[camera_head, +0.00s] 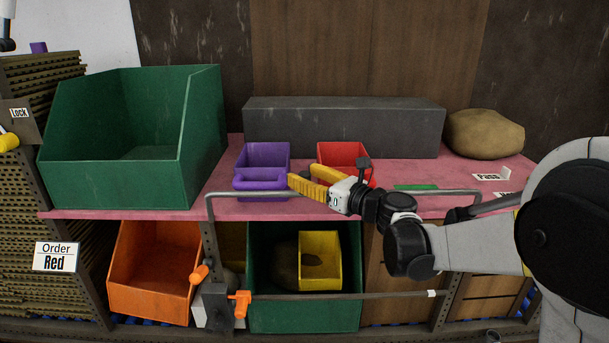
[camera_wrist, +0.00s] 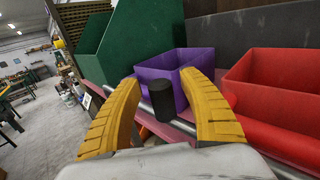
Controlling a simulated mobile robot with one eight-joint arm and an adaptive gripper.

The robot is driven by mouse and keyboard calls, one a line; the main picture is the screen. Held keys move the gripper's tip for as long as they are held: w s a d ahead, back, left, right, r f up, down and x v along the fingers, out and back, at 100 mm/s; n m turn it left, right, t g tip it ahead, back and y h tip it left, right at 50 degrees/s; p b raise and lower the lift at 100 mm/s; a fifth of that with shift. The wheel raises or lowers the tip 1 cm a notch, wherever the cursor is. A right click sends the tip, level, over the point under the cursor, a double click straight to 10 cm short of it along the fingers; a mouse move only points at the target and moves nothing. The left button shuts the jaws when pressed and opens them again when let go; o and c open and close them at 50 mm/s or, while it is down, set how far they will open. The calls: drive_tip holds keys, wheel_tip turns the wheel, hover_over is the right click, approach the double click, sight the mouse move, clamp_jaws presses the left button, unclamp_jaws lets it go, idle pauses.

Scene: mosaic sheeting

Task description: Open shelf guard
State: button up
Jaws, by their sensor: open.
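A thin grey metal rail, likely the shelf guard (camera_head: 260,192), runs along the front edge of the pink shelf and bends down at its left end. A lower bar (camera_head: 390,295) crosses in front of the bottom shelf, with orange handles (camera_head: 240,303) at its left end. My gripper (camera_head: 302,178) has yellow fingers, open, pointing left above the rail near the purple bin. In the wrist view, the open fingers (camera_wrist: 161,80) have a black cylinder (camera_wrist: 161,100) showing between them; I cannot tell what it belongs to. The rail (camera_wrist: 182,126) passes behind the fingers there.
A purple bin (camera_head: 262,157) and a red bin (camera_head: 344,153) stand on the pink shelf (camera_head: 222,176). A large green bin (camera_head: 120,175) is at left. A grey block (camera_head: 340,125) and a brown lump (camera_head: 484,133) are behind. Orange bin (camera_head: 150,270) sits below.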

clamp_jaws()
drive_tip(key=shift+s, duration=0.1)
drive_tip(key=s+f+n+g+y+b, duration=0.1)
drive_tip(key=s+f+n+y+b, duration=0.2)
drive_tip(key=b, duration=0.6)
drive_tip(key=s+f+n+y+b, duration=0.4)
drive_tip(key=s+n+y+b, duration=0.3)
drive_tip(key=s+n+b, duration=0.2)
drive_tip(key=n, duration=0.2)
drive_tip(key=shift+f+n+g+y+b, duration=0.25)
drive_tip(key=shift+n+g+y+b, duration=0.05)
drive_tip(key=shift+n+g+b, duration=0.1)
unclamp_jaws()
